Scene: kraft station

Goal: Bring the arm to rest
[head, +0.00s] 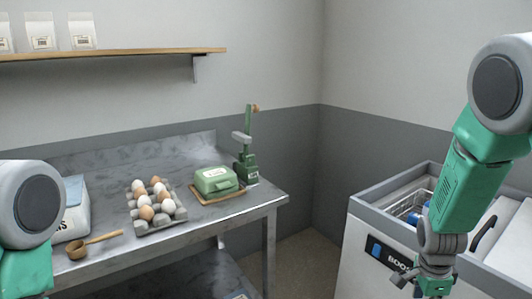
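My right arm (455,185) hangs down on the right side of the head view, in front of the white chest. My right gripper (424,284) is at the bottom edge, beside the chest's front. Its lower part is cut off, so I cannot tell whether it is open or shut, and no held object shows. Only a rounded joint and a green piece of my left arm (30,205) show at the lower left. My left gripper is outside the picture.
The grey table (255,203) holds an egg carton (147,227), wooden ladle (78,252), scale (74,222), green butter dish (213,179) on a board and green press (246,160). The open chest (347,260) has a wire basket (405,207). A shelf (130,53) hangs above.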

